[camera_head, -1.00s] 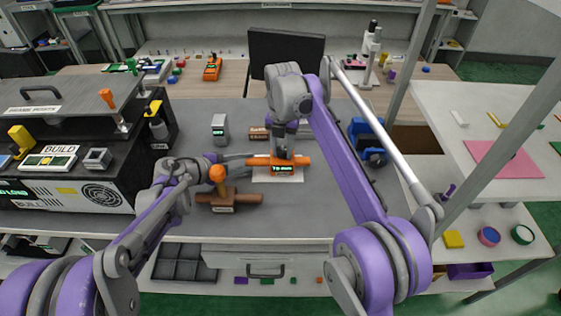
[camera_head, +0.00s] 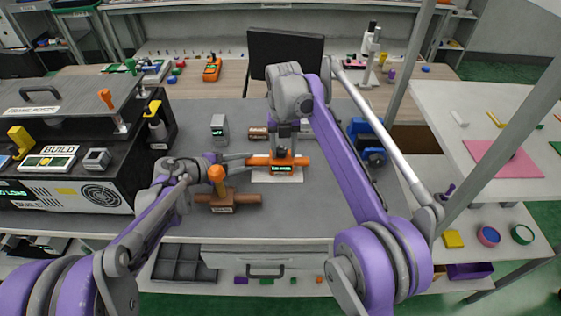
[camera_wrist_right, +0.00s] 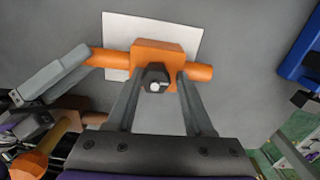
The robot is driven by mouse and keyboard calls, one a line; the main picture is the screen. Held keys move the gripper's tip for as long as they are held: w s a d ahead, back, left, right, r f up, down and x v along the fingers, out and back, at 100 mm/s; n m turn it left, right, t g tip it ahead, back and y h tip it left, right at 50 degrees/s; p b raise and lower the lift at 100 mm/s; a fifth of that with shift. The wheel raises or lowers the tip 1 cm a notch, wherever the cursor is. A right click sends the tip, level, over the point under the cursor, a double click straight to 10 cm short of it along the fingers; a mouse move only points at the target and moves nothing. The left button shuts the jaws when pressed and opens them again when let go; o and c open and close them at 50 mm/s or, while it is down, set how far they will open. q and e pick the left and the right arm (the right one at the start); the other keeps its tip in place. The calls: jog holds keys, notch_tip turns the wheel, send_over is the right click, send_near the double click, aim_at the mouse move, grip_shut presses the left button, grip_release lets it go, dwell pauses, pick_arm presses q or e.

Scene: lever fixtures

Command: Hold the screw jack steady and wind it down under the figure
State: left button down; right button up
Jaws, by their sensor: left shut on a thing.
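The orange screw jack (camera_head: 262,161) lies on a white plate (camera_head: 292,178) on the grey bench top. It has a bar to each side, a green display too small to read, and a dark hex knob (camera_wrist_right: 155,78) on its middle. My left gripper (camera_head: 246,160) is shut on the left end of the jack's bar; one grey finger shows there in the right wrist view (camera_wrist_right: 88,56). My right gripper (camera_wrist_right: 160,90) is above the jack, with its fingers apart on either side of the knob. Small gaps seem to show beside the knob.
A brown bar with an orange-topped post (camera_head: 217,175) lies just in front, beside my left arm. A grey box (camera_head: 219,130) and a brown block (camera_head: 259,133) stand behind the jack. A blue device (camera_head: 366,140) stands to the right. The bench front is clear.

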jog(key=shift+a+f, duration=0.3)
jog(key=shift+w+a+r, duration=0.1)
jog(key=shift+w+r, duration=0.1)
jog(key=shift+r, duration=2.3)
jog(key=shift+f, duration=2.55)
